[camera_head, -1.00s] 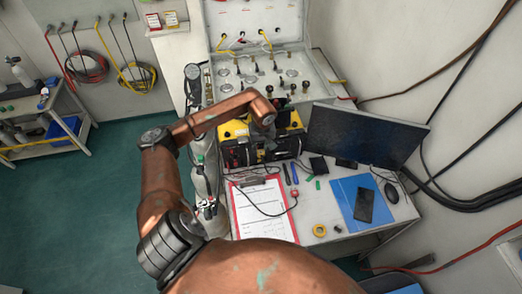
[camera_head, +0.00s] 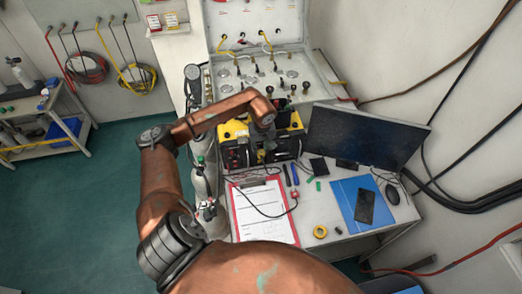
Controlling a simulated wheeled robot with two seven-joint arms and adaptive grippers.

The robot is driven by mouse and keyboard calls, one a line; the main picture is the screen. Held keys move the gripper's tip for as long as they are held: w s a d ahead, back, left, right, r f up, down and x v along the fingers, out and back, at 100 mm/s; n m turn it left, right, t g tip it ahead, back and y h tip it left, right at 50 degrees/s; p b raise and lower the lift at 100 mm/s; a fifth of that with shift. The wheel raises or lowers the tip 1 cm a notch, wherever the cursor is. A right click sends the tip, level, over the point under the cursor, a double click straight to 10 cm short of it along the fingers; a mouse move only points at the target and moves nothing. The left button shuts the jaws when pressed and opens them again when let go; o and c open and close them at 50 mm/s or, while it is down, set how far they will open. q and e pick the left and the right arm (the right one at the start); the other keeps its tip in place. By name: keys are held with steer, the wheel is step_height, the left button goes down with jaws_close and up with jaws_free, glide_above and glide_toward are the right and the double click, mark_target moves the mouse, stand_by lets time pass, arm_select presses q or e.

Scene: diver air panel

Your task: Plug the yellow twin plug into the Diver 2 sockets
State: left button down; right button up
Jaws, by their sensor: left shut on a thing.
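A yellow and black unit (camera_head: 235,130) stands on the bench, with its dark front panel (camera_head: 236,156) facing me. My left arm reaches over it from the left. The left gripper (camera_head: 265,143) points down in front of the panel's middle and is shut on the yellow twin plug (camera_head: 261,156), of which only a small bit shows. The gripper hides part of the panel. The Diver 2 sockets cannot be made out, and I cannot tell whether the plug touches the panel. My right gripper is out of view.
A monitor (camera_head: 365,135) stands close on the right. A clipboard (camera_head: 262,212), a cable with a red end (camera_head: 294,194), pens, yellow tape (camera_head: 320,231) and a blue folder (camera_head: 356,200) with a phone lie in front. A valve panel (camera_head: 270,70) is behind.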

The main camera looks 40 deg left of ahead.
arm_select(q)
steer(key=shift+w+a+r, duration=0.1)
steer(key=shift+w+a, duration=0.1)
steer(key=shift+a, duration=0.1)
steer(key=c, duration=1.5)
jaws_free()
steer(key=shift+d, duration=0.1)
steer(key=shift+c, duration=0.2)
step_height(320, 180, up, 12)
steer(key=s+d, duration=0.1)
steer(key=shift+s+d, duration=0.15)
steer(key=shift+d, duration=0.05)
